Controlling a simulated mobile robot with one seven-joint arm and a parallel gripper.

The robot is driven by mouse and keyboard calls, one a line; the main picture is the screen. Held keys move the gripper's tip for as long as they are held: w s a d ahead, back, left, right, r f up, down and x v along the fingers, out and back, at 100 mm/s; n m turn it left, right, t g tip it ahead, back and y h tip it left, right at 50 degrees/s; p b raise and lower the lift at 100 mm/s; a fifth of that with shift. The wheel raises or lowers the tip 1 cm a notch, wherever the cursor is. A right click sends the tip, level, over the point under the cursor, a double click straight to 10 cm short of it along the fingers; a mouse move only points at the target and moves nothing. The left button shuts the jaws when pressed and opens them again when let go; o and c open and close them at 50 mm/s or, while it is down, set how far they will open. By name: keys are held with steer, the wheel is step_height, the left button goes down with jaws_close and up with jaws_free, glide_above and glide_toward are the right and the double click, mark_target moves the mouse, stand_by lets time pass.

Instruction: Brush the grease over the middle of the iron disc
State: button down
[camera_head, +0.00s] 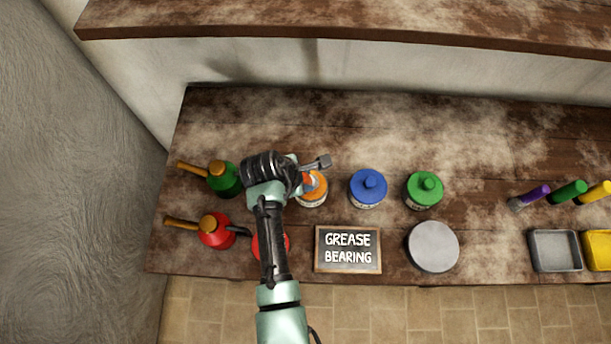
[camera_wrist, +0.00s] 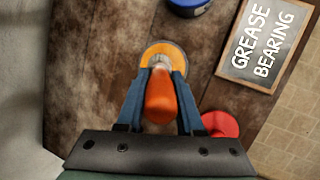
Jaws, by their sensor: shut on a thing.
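The iron disc (camera_head: 433,246) is a round, plain grey plate near the bench's front edge, right of the sign; no grease shows on it. My gripper (camera_wrist: 160,80) is shut on an orange-handled brush (camera_wrist: 160,103), which points away from the wrist camera. Its pale bristles (camera_wrist: 160,61) are over an orange tin (camera_wrist: 150,52), which also shows in the head view (camera_head: 316,200), partly behind my gripper. I cannot tell whether the bristles touch what is in the tin.
A "GREASE BEARING" sign (camera_head: 348,250) lies left of the disc. Blue (camera_head: 368,190) and green (camera_head: 425,192) tins stand behind. A red tin (camera_wrist: 220,125), oil cans (camera_head: 215,232) at left, and brushes (camera_head: 568,192) and trays (camera_head: 555,252) at right share the bench.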

mark_target(307, 180)
steer(key=shift+s+f, duration=0.1)
steer(key=shift+f, duration=0.3)
stand_by(1.5)
step_height(307, 180, up, 7)
steer(key=p, duration=0.7)
steer(key=shift+r+p, duration=0.15)
steer(key=shift+p, duration=0.15)
stand_by(0.6)
